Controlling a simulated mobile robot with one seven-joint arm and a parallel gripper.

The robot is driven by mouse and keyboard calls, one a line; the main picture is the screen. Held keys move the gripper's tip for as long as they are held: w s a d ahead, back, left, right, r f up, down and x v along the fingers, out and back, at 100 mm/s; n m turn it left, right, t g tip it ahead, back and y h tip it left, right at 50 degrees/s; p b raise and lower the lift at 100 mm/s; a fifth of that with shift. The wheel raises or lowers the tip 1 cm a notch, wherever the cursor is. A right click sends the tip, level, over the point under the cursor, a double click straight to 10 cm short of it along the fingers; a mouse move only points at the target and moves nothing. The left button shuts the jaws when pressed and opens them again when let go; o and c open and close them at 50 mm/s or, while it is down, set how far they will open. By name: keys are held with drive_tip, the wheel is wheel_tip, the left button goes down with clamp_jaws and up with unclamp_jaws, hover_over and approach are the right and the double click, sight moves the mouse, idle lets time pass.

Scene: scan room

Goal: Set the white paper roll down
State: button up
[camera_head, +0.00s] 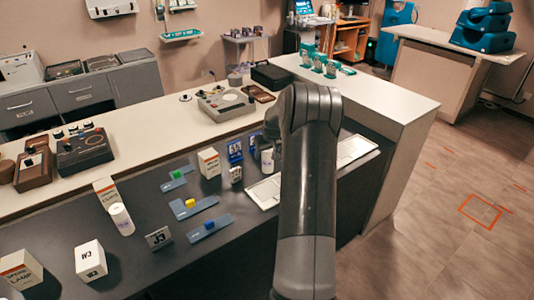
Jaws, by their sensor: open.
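A white cylinder (267,161), which looks like the paper roll, stands upright on the dark counter (225,238) beside the left edge of a white tray (264,194). My arm partly covers it. My gripper (271,138) is mostly hidden by my own arm. Its visible part is just above and close to the cylinder's top. Its jaws are open; I cannot tell whether they still touch the cylinder.
Blue card boxes (235,151) and a white box (209,163) stand left of the gripper. Blue holders with a green (177,174) and a yellow block (190,203) lie nearer. A raised white ledge (150,135) with devices runs behind.

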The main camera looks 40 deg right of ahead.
drive_tip(key=d+v, duration=0.1)
drive_tip(key=v, duration=1)
drive_tip(key=s+a+r, duration=0.4)
drive_tip(key=a+r, duration=0.1)
drive_tip(key=a, duration=0.3)
drive_tip(key=s+a+r+n, duration=0.1)
drive_tip(key=s+a+r, duration=0.3)
drive_tip(key=a, duration=0.5)
drive_tip(key=s+a+r, duration=0.4)
drive_tip(key=a+r, duration=0.1)
drive_tip(key=a, duration=0.3)
drive_tip(key=s+a, duration=0.6)
drive_tip(key=s, duration=0.4)
drive_tip(key=s+a+f+n+t, duration=0.1)
drive_tip(key=s+a, duration=0.6)
drive_tip(key=s, duration=0.4)
drive_tip(key=shift+f+y, duration=0.25)
drive_tip(key=shift+y, duration=0.15)
drive_tip(key=shift+s, duration=0.15)
idle(1.8)
